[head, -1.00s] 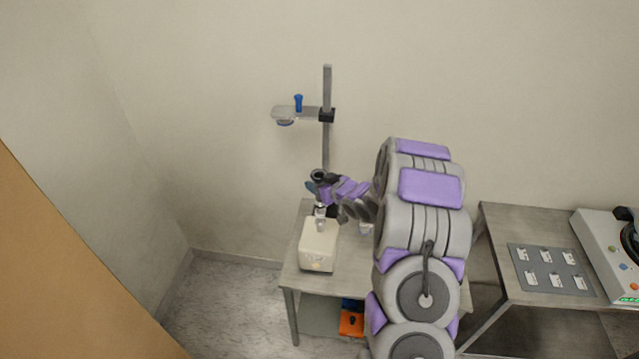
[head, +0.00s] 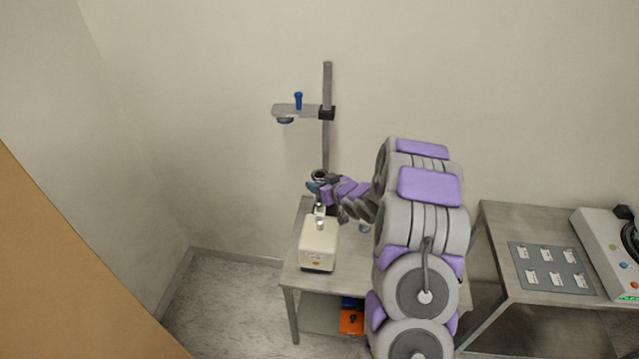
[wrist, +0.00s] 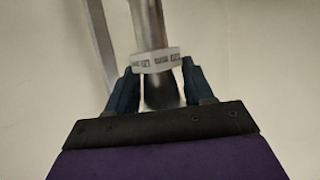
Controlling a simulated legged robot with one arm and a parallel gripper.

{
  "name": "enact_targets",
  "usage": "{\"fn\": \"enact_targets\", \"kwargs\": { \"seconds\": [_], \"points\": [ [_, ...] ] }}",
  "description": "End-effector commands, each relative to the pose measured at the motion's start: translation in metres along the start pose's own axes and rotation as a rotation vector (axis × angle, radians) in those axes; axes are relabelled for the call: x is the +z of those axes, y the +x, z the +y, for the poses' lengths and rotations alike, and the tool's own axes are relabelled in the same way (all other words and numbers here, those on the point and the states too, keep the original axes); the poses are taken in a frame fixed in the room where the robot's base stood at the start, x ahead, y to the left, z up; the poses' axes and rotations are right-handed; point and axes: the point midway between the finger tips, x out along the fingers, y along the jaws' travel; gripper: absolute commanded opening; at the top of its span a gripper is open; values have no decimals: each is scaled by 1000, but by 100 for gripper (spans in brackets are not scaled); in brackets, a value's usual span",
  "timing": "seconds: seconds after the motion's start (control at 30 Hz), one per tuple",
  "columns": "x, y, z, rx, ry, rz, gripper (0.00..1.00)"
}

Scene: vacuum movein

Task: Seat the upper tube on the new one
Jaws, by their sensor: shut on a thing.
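My gripper (head: 318,187) is above the cream pump box (head: 318,245) on the small table. In the wrist view its two dark blue fingers (wrist: 160,70) are shut on a grey metal tube (wrist: 147,25) with a white printed collar (wrist: 157,60). In the head view a dark round open end (head: 319,175) shows at the gripper. A short metal fitting (head: 320,218) stands on top of the pump box, below the gripper. The fingers and wrist hide the spot between tube and fitting, so I cannot tell whether they touch.
A grey upright post (head: 327,85) stands behind, with a black clamp (head: 327,113) and a bracket (head: 288,110) carrying a blue-topped part (head: 298,101). An orange box (head: 351,321) is on the lower shelf. A second table (head: 500,235) is at right. A tan panel (head: 60,270) fills the lower left.

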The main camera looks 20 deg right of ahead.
Motion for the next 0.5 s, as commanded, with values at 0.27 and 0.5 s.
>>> {"fn": "enact_targets", "kwargs": {
  "seconds": [0.27, 0.5],
  "points": [
    [-1, 0, -1, -1, -1, 2, 65],
    [-1, 0, -1, -1, -1, 1, 82]
  ]
}}
